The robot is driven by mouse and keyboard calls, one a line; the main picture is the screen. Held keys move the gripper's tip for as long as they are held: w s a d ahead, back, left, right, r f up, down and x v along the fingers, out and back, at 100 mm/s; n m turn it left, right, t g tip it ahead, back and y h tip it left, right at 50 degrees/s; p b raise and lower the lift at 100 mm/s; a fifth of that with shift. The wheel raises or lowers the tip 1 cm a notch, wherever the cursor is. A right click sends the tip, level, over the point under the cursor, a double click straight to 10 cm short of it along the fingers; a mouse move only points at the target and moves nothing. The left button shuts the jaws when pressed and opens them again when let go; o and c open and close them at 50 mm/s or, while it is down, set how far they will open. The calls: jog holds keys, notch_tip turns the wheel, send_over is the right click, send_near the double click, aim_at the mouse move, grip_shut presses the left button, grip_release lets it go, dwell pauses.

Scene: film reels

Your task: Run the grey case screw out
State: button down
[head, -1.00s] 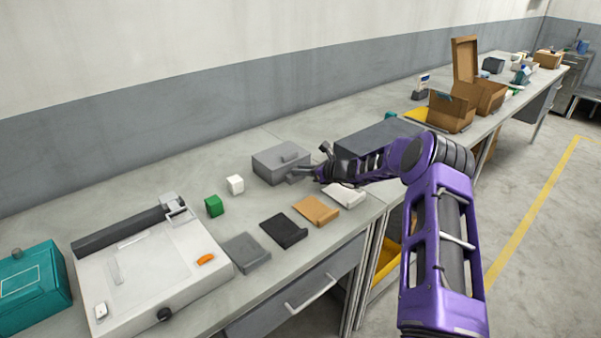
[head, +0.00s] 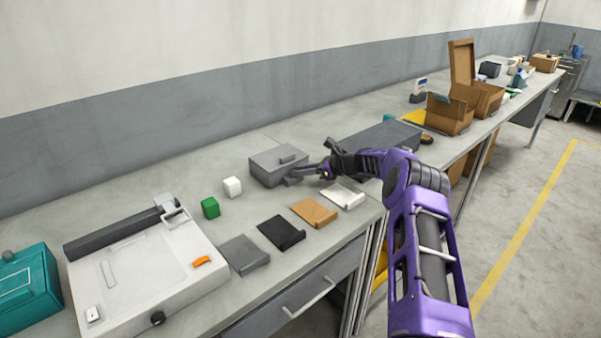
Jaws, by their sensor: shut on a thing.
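My gripper (head: 292,181) reaches in from the right, low at the case's front right side. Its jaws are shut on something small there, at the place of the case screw. The screw itself is hidden by the fingers and too small to make out. I cannot tell how far out it stands.
White (head: 343,196), orange-brown (head: 314,212), black (head: 281,233) and grey (head: 244,255) trays line the bench front. A white cube (head: 232,187) and green cube (head: 210,208) lie left of the case. A long dark grey box (head: 380,140) stands behind my wrist.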

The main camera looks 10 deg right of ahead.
jog(key=c, duration=0.7)
grip_release()
jog(key=shift+s+r+m+t+p, duration=0.1)
jog(key=shift+r+m+t+p, duration=0.15)
jog(key=shift+p, duration=0.2)
jog(key=shift+a+m+t+h+p, duration=0.1)
jog(key=shift+m+t+h+p, duration=0.2)
jog(key=shift+m+t+h, duration=0.1)
jog(key=shift+s+a+f+m+t+h+p, duration=0.1)
jog(key=shift+m+t+h+p, duration=0.15)
jog(key=shift+m+t+h, duration=0.25)
jog(key=shift+s+a+m+t+h+p, duration=0.1)
jog(key=shift+a+m+t+h+p, duration=0.1)
jog(key=shift+m+t+h, duration=0.25)
jog(key=shift+s+a+f+m+t+h+p, duration=0.1)
jog(key=shift+m+t+h+p, duration=0.2)
jog(key=shift+m+h, duration=0.35)
jog(key=shift+s+a+m+t+h, duration=0.15)
jog(key=shift+m+t+h, duration=0.35)
jog(key=shift+m+h, duration=0.55)
